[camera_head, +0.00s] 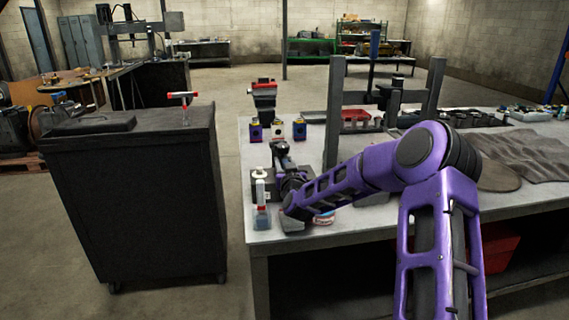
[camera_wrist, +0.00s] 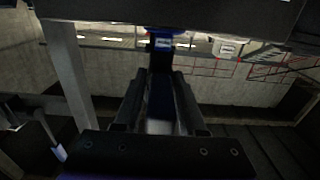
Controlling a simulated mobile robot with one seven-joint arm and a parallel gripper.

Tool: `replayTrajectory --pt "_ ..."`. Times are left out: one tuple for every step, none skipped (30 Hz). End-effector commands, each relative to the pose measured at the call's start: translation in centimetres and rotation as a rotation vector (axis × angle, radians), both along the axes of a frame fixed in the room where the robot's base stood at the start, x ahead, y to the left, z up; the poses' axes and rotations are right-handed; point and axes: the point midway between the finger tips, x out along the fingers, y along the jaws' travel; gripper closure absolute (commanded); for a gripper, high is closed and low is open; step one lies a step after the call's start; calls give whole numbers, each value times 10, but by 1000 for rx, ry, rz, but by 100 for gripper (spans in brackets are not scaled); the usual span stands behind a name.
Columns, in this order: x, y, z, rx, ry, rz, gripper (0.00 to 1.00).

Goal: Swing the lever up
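A dark upright piece with a rounded black top (camera_head: 281,150) stands on the bench beside the end of my arm. It may be the lever, but it is too small and dark to be sure. In the wrist view, the two dark fingers of my gripper (camera_wrist: 160,85) stand apart. A dark blue upright strip (camera_wrist: 160,95) shows in the gap between them. I cannot tell whether either finger touches it.
A bottle (camera_head: 261,187) stands at the bench's left edge, close to my wrist. A red-topped vise (camera_head: 264,90) and small coloured blocks (camera_head: 277,130) are farther back. A grey press frame (camera_head: 334,110) rises behind my arm. A black cabinet (camera_head: 135,200) stands left across a narrow gap.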

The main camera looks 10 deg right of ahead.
Motion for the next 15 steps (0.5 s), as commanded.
replayTrajectory --pt "0 0 0 0 0 0 91" --pt "0 0 0 0 0 0 96" --pt "0 0 0 0 0 0 100" --pt "0 0 0 0 0 0 100" --pt "0 0 0 0 0 0 100" --pt "0 0 0 0 0 0 100" --pt "0 0 0 0 0 0 100" --pt "0 0 0 0 0 0 100" --pt "0 0 0 0 0 0 100" --pt "0 0 0 0 0 0 100" --pt "0 0 0 0 0 0 100" --pt "0 0 0 0 0 0 100" --pt "0 0 0 0 0 0 100" --pt "0 0 0 0 0 0 100" --pt "0 0 0 0 0 0 100"
